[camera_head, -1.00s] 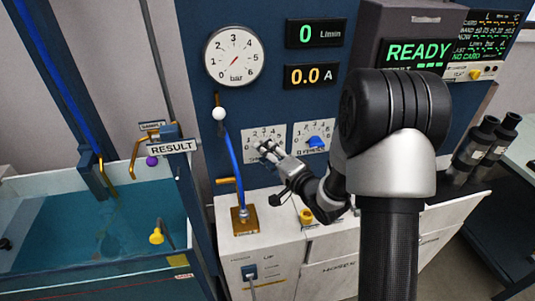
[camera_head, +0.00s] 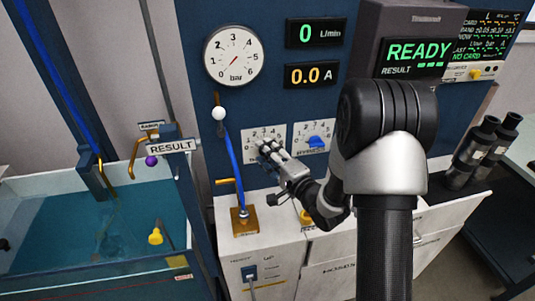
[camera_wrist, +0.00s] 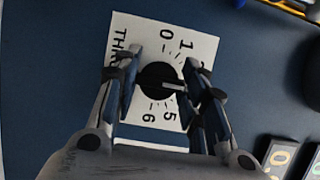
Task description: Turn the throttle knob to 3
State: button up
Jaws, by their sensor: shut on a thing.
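The throttle knob (camera_wrist: 155,78) is black with a white pointer mark, on a white dial plate (camera_wrist: 140,28) with numbers. In the wrist view the plate appears turned on its side; 0, 1, 5 and 6 show, and the right finger covers part of the scale between them. The pointer points right, toward that covered part, so its exact number cannot be read. My gripper (camera_wrist: 162,68) has one finger on each side of the knob and is shut on it. In the head view my gripper (camera_head: 267,148) is at the dial and hides the knob.
A second dial with a blue knob (camera_head: 316,142) sits just right of my gripper. A blue hose (camera_head: 233,160) and brass fitting stand to the left. The pressure gauge (camera_head: 234,55) and displays are above. A water tank (camera_head: 60,235) is at far left.

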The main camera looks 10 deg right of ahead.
jog(key=o, duration=1.1)
jog(key=v, duration=1.2)
